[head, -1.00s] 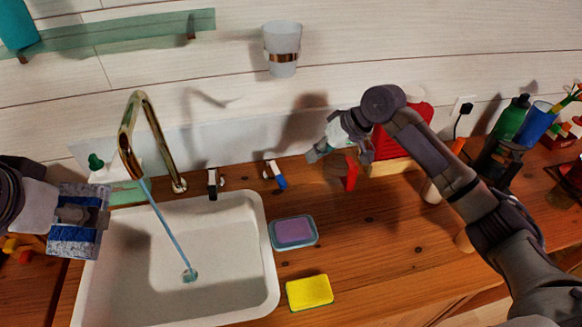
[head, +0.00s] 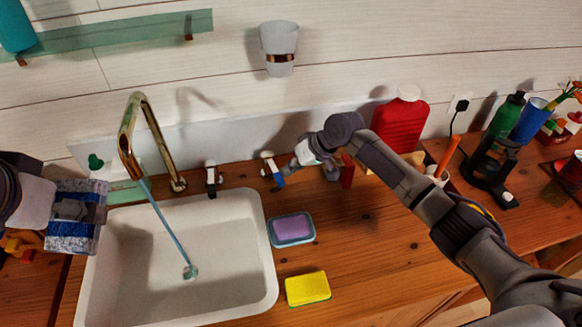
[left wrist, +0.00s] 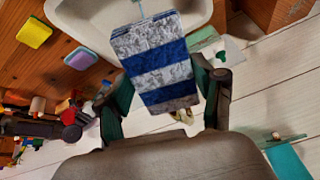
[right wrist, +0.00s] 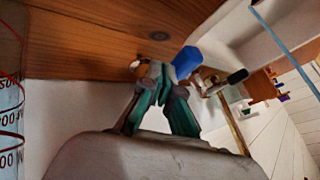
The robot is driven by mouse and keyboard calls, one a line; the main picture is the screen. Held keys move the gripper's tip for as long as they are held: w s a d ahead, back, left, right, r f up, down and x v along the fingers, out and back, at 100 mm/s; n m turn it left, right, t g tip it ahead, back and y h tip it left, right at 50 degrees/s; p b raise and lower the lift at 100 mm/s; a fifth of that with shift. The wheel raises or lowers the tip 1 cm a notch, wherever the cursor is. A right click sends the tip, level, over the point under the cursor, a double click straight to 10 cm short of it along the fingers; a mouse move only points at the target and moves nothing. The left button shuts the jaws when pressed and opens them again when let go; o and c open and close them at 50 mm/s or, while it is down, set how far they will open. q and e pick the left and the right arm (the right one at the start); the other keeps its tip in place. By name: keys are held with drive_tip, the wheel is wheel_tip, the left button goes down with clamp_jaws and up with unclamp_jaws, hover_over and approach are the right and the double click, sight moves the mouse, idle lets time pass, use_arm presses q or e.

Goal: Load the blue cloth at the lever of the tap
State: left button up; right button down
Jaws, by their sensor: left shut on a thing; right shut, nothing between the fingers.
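A cloth with blue and grey stripes (head: 72,240) is held by my left gripper (head: 92,213) over the left edge of the sink; the left wrist view shows the cloth (left wrist: 155,50) between the fingers. The gold tap (head: 128,130) pours a thin stream of water into the white sink. A blue-ended lever (head: 279,180) and a dark lever (head: 211,182) stand behind the sink. My right gripper (head: 294,167) is shut and empty, just right of the blue lever. In the right wrist view its fingertips (right wrist: 166,75) are close to the blue end (right wrist: 187,61); contact is unclear.
A purple sponge on a dish (head: 292,229) and a yellow sponge (head: 308,289) lie right of the sink. A red bottle (head: 400,122) stands behind my right arm. A cup (head: 280,45) hangs on the wall. The wooden counter (head: 370,250) is clear at the front.

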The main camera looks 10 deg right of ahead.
use_arm(q)
drive_tip(key=shift+r, duration=0.15)
drive_tip(key=shift+r+p, duration=0.9)
drive_tip(key=shift+p, duration=0.1)
use_arm(e)
drive_tip(key=shift+s+a+r, duration=0.2)
drive_tip(key=shift+a+r, duration=0.05)
drive_tip(key=shift+a, duration=0.2)
use_arm(q)
drive_tip(key=shift+r+p, duration=0.35)
drive_tip(key=shift+p, duration=0.05)
use_arm(e)
drive_tip(key=shift+s+a, duration=0.15)
drive_tip(key=shift+a, duration=0.1)
drive_tip(key=shift+a+f, duration=0.1)
use_arm(q)
drive_tip(key=shift+s, duration=0.1)
use_arm(e)
drive_tip(key=shift+s+f, duration=0.1)
